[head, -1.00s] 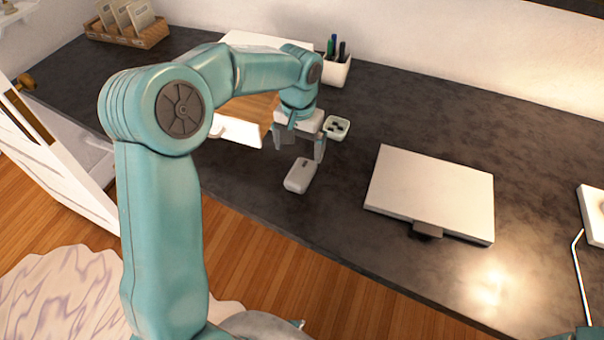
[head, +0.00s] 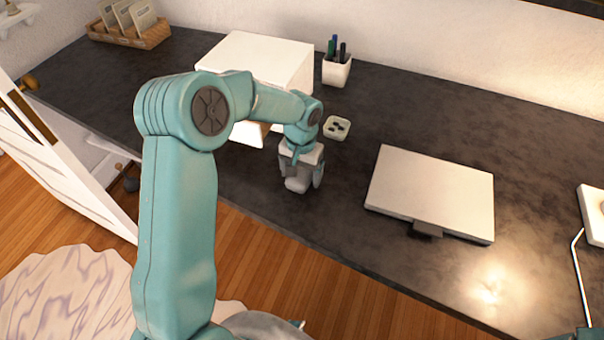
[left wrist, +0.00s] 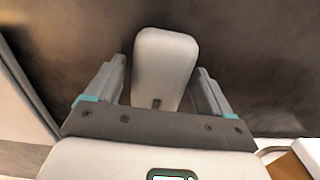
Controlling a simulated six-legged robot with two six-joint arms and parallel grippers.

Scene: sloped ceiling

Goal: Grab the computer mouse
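The computer mouse (head: 298,184) is a small white rounded block on the dark desktop, near its front edge. My left gripper (head: 301,182) is down over it in the head view and hides its far part. In the left wrist view the mouse (left wrist: 165,65) lies between the two fingers of the left gripper (left wrist: 167,88). The fingers are open, one on each side, with a gap showing on both sides of the mouse. My right gripper is not in view.
The dark desktop (head: 420,110) carries a closed white laptop-like slab (head: 432,192), a small dish (head: 337,128) with dark bits, a pen cup (head: 337,70), a white box (head: 262,58) and a wooden file tray (head: 150,38). Bare desktop lies around the mouse.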

